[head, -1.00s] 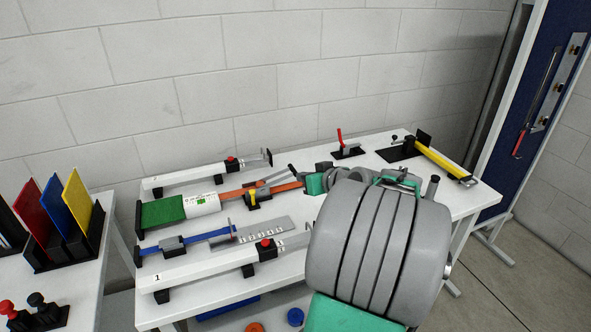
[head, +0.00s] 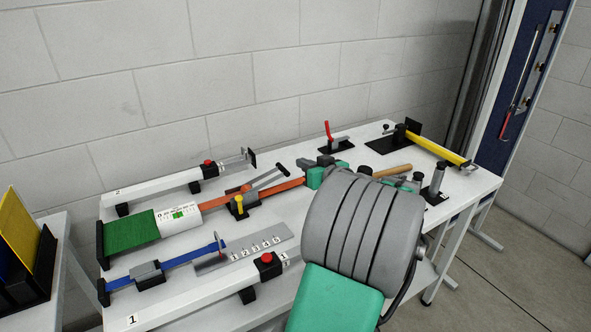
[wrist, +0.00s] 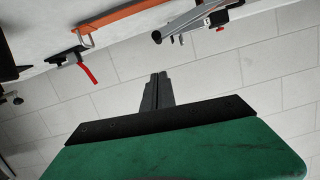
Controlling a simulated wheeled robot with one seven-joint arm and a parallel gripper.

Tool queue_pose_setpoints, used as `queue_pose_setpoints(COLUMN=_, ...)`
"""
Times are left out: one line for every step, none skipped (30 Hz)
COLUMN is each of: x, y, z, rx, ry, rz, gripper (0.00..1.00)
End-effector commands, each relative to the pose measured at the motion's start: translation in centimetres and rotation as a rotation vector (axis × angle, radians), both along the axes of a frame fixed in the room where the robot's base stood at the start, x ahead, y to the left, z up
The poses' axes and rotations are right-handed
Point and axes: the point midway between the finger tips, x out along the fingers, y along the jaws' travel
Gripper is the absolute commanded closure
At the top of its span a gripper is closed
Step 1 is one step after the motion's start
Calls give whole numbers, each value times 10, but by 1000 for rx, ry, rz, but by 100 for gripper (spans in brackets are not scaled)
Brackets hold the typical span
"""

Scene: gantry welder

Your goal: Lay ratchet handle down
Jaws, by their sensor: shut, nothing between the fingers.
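The ratchet (head: 240,206) sits on an orange strap (head: 283,187) in the middle of the bench. Its grey ratchet handle (head: 268,178) sticks up at a slant, tilted to the right. In the wrist view, which is upside down, the ratchet handle (wrist: 190,37) shows at the upper right below an orange strip. My gripper (wrist: 158,80) is shut and empty, apart from the handle. In the head view my arm hides much of the bench's right half, and I cannot make out the fingertips clearly.
A blue strap (head: 185,257) and a white rail (head: 200,295) lie in front. Another white rail (head: 165,188) lies behind. A red-handled clamp (head: 330,138) and a yellow bar (head: 435,147) stand at the back right. A block wall (head: 250,70) is behind the bench.

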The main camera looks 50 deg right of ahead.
Motion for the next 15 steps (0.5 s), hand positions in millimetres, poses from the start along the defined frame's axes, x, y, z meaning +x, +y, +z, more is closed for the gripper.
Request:
queue_pose_setpoints(x=9, y=-1, z=-1, rx=2, ry=0, rz=6, gripper=100)
queue_pose_setpoints(x=15, y=-2, z=-3, rx=2, ry=1, rz=6, gripper=100)
queue_pose_setpoints(x=23, y=-4, z=-4, rx=3, ry=1, rz=6, gripper=100)
queue_pose_setpoints(x=29, y=-6, z=-6, rx=3, ry=1, rz=7, gripper=100)
queue_pose_setpoints(x=36, y=-8, z=-8, rx=3, ry=2, rz=7, gripper=100)
queue_pose_setpoints(x=44, y=-10, z=-9, rx=2, ry=1, rz=7, gripper=100)
queue_pose_setpoints(x=50, y=-13, z=-11, rx=2, ry=1, rz=5, gripper=100)
queue_pose_setpoints(x=56, y=-14, z=-12, rx=1, ry=0, rz=6, gripper=100)
queue_pose_setpoints(x=64, y=-17, z=-15, rx=2, ry=1, rz=5, gripper=100)
queue_pose_setpoints(x=70, y=-19, z=-17, rx=3, ry=1, rz=5, gripper=100)
queue_pose_setpoints(x=76, y=-20, z=-18, rx=3, ry=1, rz=5, gripper=100)
queue_pose_setpoints(x=84, y=-23, z=-20, rx=1, ry=1, rz=3, gripper=100)
queue_pose_setpoints(x=81, y=-23, z=-29, rx=5, ry=3, rz=0, gripper=100)
queue_pose_setpoints(x=80, y=-23, z=-35, rx=6, ry=3, rz=-1, gripper=100)
queue_pose_setpoints(x=80, y=-22, z=-42, rx=6, ry=3, rz=-2, gripper=100)
